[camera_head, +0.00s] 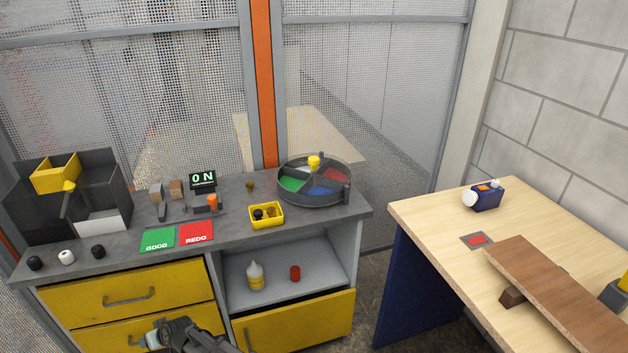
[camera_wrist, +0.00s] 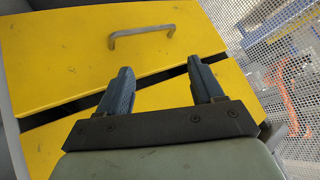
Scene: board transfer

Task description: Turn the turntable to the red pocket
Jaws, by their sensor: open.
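The red pocket is on the right side. A dark upright piece (camera_head: 346,193) stands at the rim on the right front. My gripper is low in front of the bench, well apart from the turntable. In the wrist view my gripper (camera_wrist: 163,88) is open and empty, facing the yellow drawers.
A yellow tray (camera_head: 266,222) with dark items sits just left of the turntable. Green and red cards, a lit "ON" display (camera_head: 203,180) and a dark bin (camera_head: 106,172) are further left. Below are an open shelf (camera_head: 318,270) and yellow drawers (camera_head: 125,298). A wooden table (camera_head: 430,215) stands right.

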